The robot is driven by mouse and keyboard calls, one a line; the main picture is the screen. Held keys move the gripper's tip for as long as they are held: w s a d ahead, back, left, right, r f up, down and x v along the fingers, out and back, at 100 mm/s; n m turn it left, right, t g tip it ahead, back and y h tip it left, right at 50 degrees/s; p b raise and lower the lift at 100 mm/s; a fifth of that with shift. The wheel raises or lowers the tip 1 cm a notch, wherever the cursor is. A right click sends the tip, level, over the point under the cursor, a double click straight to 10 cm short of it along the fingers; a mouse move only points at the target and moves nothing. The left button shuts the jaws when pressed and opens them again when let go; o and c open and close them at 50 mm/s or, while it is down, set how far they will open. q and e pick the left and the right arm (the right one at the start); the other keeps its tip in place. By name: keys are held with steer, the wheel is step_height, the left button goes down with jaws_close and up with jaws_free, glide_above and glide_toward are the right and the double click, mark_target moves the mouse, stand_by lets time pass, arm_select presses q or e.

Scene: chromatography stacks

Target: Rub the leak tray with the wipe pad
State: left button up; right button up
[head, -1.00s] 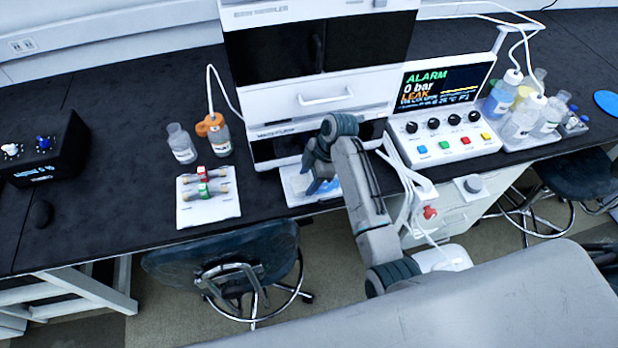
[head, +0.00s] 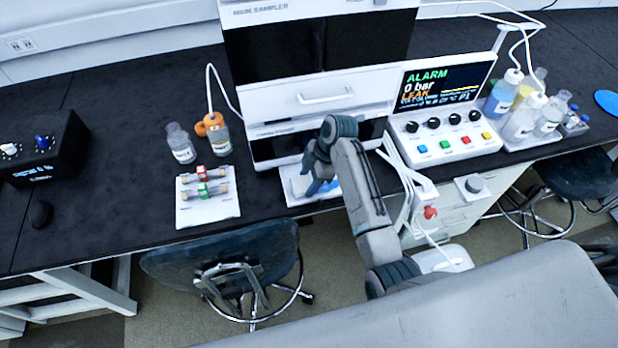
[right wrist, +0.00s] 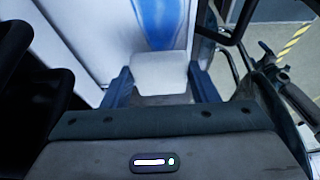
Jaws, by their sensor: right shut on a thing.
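The leak tray (head: 299,200) is a shallow white tray at the foot of the instrument stack, partly hidden by my right arm. In the right wrist view, a blue liquid streak (right wrist: 160,20) lies on its pale surface. My right gripper (head: 318,188) is over the tray, pointing down. In the right wrist view, my right gripper (right wrist: 163,88) is shut on the wipe pad (right wrist: 160,72), a white block between its two dark fingers. The pad is at the near end of the blue streak; I cannot tell whether it touches the tray. My left gripper is not in view.
The white stack (head: 325,95) rises right behind the tray. A control panel (head: 445,140) showing a leak alarm stands to the right, with loose white tubing (head: 405,185) beside my arm. A white mat (head: 208,210) with vials and two bottles are to the left.

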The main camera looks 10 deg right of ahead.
steer(key=shift+f, duration=0.75)
steer(key=shift+d, duration=0.1)
